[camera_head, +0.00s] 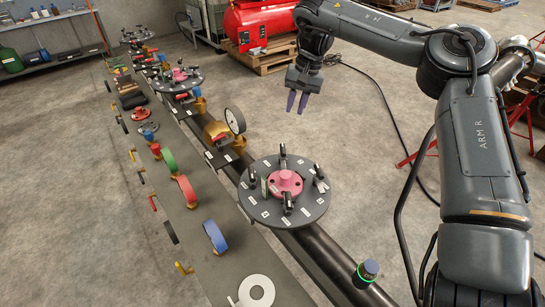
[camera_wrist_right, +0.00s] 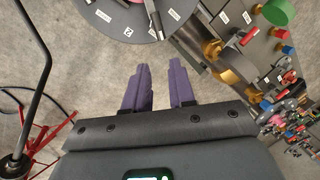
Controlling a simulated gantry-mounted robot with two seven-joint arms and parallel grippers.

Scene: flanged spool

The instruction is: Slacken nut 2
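A dark round flange (camera_head: 308,213) with a pink hub (camera_head: 287,182) sits on the pipe in the head view. Several upright black studs or nuts stand around the hub, with small white number tags on the rim. The numbers are too small to tell surely which is nut 2. My right gripper (camera_head: 297,103) hangs above and behind the flange, apart from it. Its two purple fingers are spread and empty. In the right wrist view the fingers (camera_wrist_right: 161,85) are also apart, with the flange's edge (camera_wrist_right: 95,22) beyond them at the top left. My left gripper is not in view.
A brass fitting with a round gauge (camera_head: 235,121) stands on the pipe left of the flange. A second flange (camera_head: 178,80) is further back. A grey bench (camera_head: 205,200) with coloured rings runs alongside. A green-ringed black knob (camera_head: 366,272) is near the front. Floor behind the flange is clear.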

